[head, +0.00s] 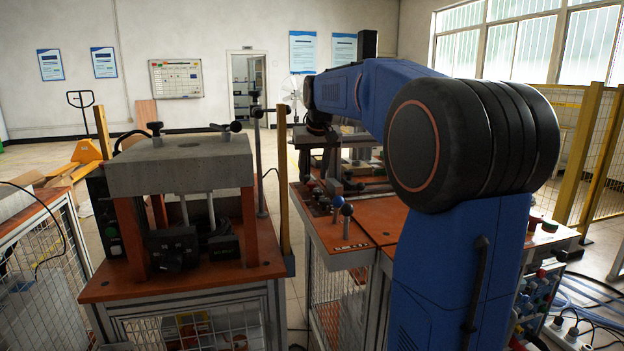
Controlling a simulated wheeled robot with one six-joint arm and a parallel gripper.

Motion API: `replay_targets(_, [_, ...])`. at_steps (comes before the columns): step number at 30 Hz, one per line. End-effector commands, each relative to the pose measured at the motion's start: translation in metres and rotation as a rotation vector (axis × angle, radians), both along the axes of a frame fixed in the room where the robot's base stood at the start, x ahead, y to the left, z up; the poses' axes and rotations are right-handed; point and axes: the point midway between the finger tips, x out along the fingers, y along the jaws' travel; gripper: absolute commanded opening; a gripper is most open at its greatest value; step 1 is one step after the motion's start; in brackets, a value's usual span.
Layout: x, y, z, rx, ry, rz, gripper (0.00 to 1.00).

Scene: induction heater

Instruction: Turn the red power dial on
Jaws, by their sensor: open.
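I cannot clearly pick out the red power dial in the head view. A small red knob-like part (535,215) shows at the right, just past my arm, but I cannot tell whether it is the dial. My blue and black arm fills the right-centre and reaches away over the orange workbench (350,236). My gripper (306,168) hangs small and dark at the arm's far end, above the bench's back part. It looks open and holds nothing that I can see. Its fingertips are hard to separate from the dark fixtures behind. My arm hides much of the bench.
A press-like machine with a thick grey top plate (182,163) stands on the left bench. Upright levers with ball tops (347,211) stand near the orange bench's left edge. A panel of coloured sockets (535,290) is at lower right. A narrow floor gap separates the benches.

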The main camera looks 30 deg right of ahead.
Motion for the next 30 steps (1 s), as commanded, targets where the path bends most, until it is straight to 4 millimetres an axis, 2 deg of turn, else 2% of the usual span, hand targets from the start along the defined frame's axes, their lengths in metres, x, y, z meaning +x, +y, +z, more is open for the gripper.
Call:
replay_targets(6, [0.008, -0.002, -0.02, 0.001, 0.002, 0.0, 0.43])
replay_targets(17, [0.01, -0.003, -0.025, 0.0, 0.0, 0.0, 0.43])
replay_targets(18, [0.01, -0.003, -0.025, 0.0, 0.0, 0.0, 0.41])
replay_targets(23, [0.01, -0.003, -0.025, 0.0, 0.0, 0.0, 0.02])
replay_targets(30, [0.01, -0.002, -0.025, 0.0, 0.001, -0.025, 0.02])
